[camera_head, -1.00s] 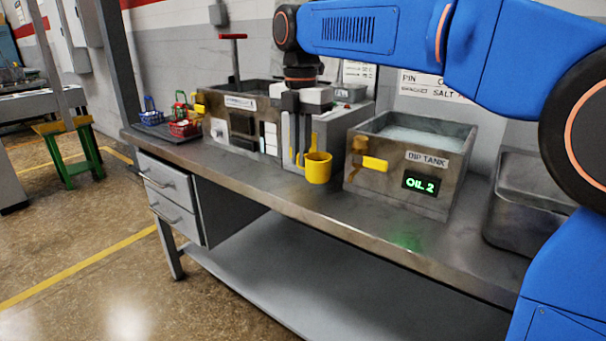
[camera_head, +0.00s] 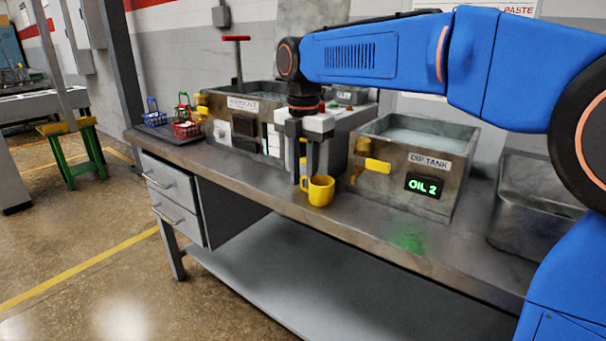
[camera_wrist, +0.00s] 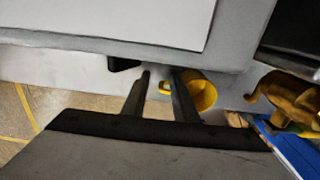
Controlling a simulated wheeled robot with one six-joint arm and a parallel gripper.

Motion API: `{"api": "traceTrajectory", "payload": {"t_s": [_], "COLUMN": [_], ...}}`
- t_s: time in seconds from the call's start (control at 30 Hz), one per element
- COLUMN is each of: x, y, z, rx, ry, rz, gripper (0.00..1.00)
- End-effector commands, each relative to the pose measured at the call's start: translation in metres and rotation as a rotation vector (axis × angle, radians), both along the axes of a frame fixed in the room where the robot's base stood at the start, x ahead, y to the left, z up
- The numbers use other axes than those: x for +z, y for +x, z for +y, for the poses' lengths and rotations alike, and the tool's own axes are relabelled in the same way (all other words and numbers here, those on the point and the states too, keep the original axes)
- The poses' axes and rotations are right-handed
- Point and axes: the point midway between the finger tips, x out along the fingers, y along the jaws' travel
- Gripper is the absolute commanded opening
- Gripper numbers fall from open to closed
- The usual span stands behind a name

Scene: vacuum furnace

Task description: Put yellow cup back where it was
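The yellow cup (camera_head: 319,191) stands upright on the metal bench (camera_head: 256,190), near its front edge and left of the dip tank. Its handle faces left. My gripper (camera_head: 308,180) points down at the cup's handle side, with its fingers spread apart. In the wrist view, the cup (camera_wrist: 201,91) shows beyond the right finger, and its handle lies between the two fingertips (camera_wrist: 162,75), with a visible gap beside the left finger. The gripper is open. Part of the cup is hidden behind the right finger in the wrist view.
The dip tank (camera_head: 445,196) with a yellow valve handle stands close right of the cup. Another tank (camera_head: 258,96) stands behind left. Red (camera_head: 187,129) and blue (camera_head: 154,118) baskets sit at the bench's left end. A metal basin (camera_head: 535,200) is at the right.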

Motion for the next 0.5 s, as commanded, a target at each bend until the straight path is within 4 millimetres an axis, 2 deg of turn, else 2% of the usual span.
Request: {"api": "traceTrajectory", "payload": {"t_s": [0.33,0.5], "x": [0.003,0.022], "y": [0.000,0.001], "z": [0.000,0.000], "rx": [0.000,0.000], "ry": [0.001,0.002], "rz": [-0.001,-0.003], "gripper": [0.26,0.26]}}
